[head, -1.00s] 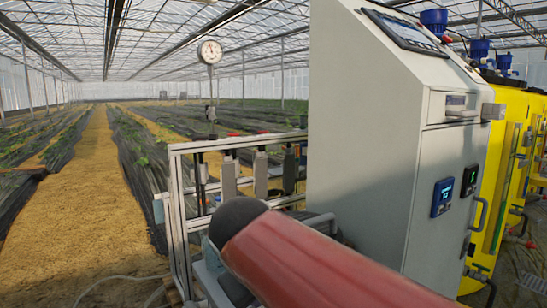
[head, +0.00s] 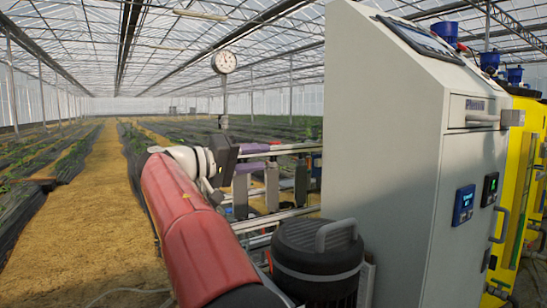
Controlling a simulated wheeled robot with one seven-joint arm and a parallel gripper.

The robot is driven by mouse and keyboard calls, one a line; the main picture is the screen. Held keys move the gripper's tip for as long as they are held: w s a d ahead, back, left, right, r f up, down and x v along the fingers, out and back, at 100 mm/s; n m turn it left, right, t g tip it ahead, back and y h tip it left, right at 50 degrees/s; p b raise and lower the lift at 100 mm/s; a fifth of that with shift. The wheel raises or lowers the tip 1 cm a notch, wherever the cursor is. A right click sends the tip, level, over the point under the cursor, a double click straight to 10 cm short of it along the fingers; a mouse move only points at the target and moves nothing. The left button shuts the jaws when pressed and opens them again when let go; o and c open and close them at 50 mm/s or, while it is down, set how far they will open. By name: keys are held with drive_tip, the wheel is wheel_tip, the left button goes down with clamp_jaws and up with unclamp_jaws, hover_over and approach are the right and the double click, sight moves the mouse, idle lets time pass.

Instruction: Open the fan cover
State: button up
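A dark round motor-like housing with a ribbed side and a grey arched handle, which looks like the fan cover (head: 312,262), sits low in front of the control cabinet. It appears closed. My red arm reaches up from the bottom to the left of it. The white and black end of my arm, with my gripper (head: 224,158), is beyond and above the cover, near the metal frame and apart from the cover.
A tall grey control cabinet (head: 390,150) stands right of the cover. Yellow tanks (head: 522,165) stand behind it. A metal pipe frame (head: 285,215) lies beyond the cover, with a pressure gauge (head: 224,62) above. A sandy path (head: 85,220) runs clear at left.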

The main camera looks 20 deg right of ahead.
drive_tip(key=w+d, duration=0.1)
drive_tip(key=d, duration=0.6)
drive_tip(key=shift+d, duration=0.25)
drive_tip(key=shift+w, duration=0.1)
clamp_jaws()
idle(1.0)
unclamp_jaws()
drive_tip(key=s+a, duration=0.1)
drive_tip(key=a, duration=0.6)
drive_tip(key=shift+s+a, duration=0.25)
drive_tip(key=shift+a, duration=0.1)
